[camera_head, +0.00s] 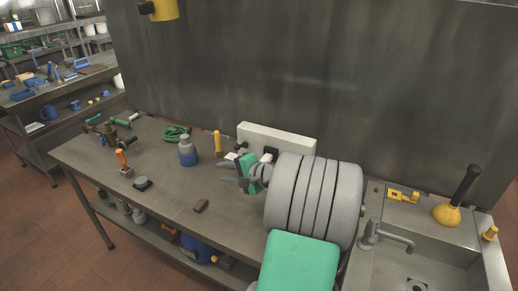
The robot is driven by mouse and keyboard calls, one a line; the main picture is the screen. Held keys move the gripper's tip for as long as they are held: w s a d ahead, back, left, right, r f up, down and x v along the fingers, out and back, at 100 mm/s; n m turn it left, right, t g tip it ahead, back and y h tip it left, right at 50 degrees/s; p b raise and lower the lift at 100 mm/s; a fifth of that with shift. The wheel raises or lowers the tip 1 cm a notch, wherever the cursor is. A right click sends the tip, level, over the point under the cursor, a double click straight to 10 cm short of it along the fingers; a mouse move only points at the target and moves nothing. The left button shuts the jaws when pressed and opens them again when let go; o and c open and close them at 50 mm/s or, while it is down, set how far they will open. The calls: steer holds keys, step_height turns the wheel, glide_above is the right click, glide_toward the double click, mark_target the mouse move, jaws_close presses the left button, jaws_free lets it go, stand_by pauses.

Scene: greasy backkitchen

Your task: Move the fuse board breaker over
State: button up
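A white fuse board (290,137) stands on the steel worktop against the back panel. A small black part, perhaps its breaker (269,154), shows on its front; my arm hides the lower right of the board.
A sink with a tap (388,235) and a plunger (456,200) lies right.

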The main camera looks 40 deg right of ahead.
mark_target(240, 148)
steer(key=s+d+r+m+t+h, duration=0.1)
steer(key=s+d+r+m+t, duration=0.15)
steer(key=d, duration=0.25)
steer(key=s+d+r+m+t+h, duration=0.1)
steer(key=s+d+m, duration=0.1)
steer(key=d+m, duration=0.15)
steer(key=shift+n, duration=0.4)
steer(key=w, duration=0.8)
steer(key=shift+d+f, duration=0.25)
steer(key=shift+f, duration=0.15)
jaws_close()
steer(key=shift+d+r+m+g, duration=0.3)
steer(key=shift+r+m+g, duration=0.2)
steer(key=shift+m, duration=0.5)
steer(key=shift+o, duration=1.6)
jaws_free()
